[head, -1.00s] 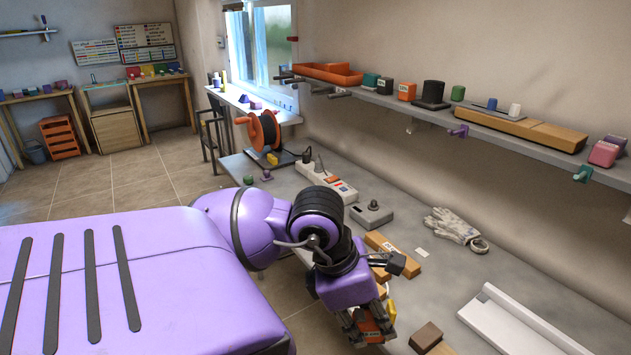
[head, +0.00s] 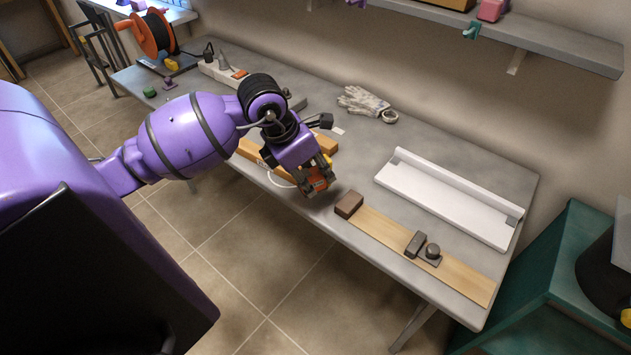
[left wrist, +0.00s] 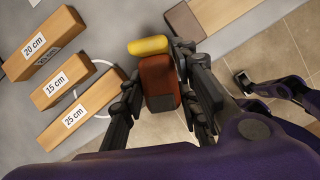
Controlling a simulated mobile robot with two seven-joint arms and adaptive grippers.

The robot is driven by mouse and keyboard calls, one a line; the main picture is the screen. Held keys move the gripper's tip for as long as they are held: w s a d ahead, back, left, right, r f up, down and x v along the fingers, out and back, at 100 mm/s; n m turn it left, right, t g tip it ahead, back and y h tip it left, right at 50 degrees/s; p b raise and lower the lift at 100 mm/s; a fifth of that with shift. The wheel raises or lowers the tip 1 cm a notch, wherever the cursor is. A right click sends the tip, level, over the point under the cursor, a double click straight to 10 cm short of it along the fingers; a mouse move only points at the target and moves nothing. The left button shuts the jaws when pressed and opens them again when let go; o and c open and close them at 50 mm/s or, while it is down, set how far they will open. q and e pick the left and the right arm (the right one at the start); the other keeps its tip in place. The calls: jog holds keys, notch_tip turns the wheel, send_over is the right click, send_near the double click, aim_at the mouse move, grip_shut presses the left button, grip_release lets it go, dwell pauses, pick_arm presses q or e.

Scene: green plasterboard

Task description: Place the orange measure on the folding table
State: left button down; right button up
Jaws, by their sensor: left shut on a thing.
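The orange measure (head: 316,182) is between the fingers of my left gripper (head: 318,185), which is shut on it. In the left wrist view the measure (left wrist: 158,78) looks red-orange with a dark lower end, and a yellow piece (left wrist: 148,45) shows at its far end. The gripper is over the front edge of a long grey table (head: 365,155), left of a brown block. I cannot tell how high the measure is above the tabletop, nor whether this is the folding table.
Wooden blocks labelled 15, 20 and 25 cm (left wrist: 68,82) lie close to the gripper. The brown block (head: 349,204), a wooden board (head: 460,277), a white tray (head: 440,192) and gloves (head: 362,101) are on the table. A green cabinet (head: 560,260) stands at the right.

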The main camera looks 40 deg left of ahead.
aim_at(317, 185)
pick_arm(q)
jog(key=f, duration=0.1)
jog(key=w+f, duration=0.1)
jog(key=w, duration=0.1)
jog(key=shift+w+a+f, duration=0.2)
jog(key=shift+a+f, duration=0.05)
jog(key=shift+f, duration=1.75)
jog(key=shift+f, duration=0.15)
jog(key=c, duration=1.3)
grip_release()
jog(key=shift+c, duration=0.2)
